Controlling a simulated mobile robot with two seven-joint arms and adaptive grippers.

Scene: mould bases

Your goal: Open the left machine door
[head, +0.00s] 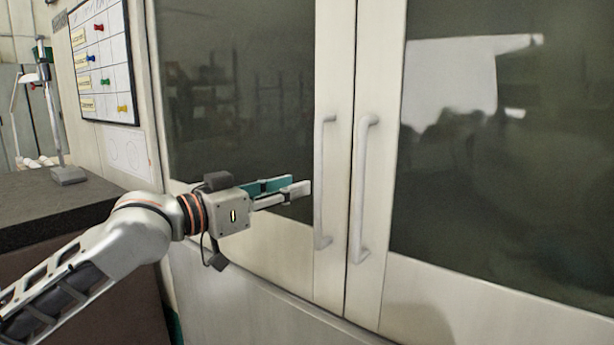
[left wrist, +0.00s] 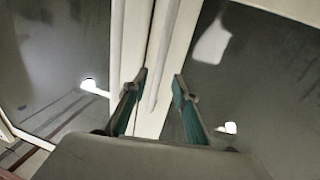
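The left machine door (head: 240,110) is shut, with a dark window in a pale frame. Its upright bar handle (head: 323,180) is beside the seam. My left gripper (head: 298,186) points right in the head view, its fingertips just left of this handle and apart from it in the picture. In the left wrist view the two fingers of my left gripper (left wrist: 160,77) are spread with nothing held between them. The pale door frames and upright bars show beyond them; the depth gap is unclear. My right gripper is not in view.
The right machine door (head: 500,200) is also shut, and its own handle (head: 362,190) stands close to the left one. A dark counter (head: 50,205) is at the left, below a wall board (head: 103,60). The space before the right door looks clear.

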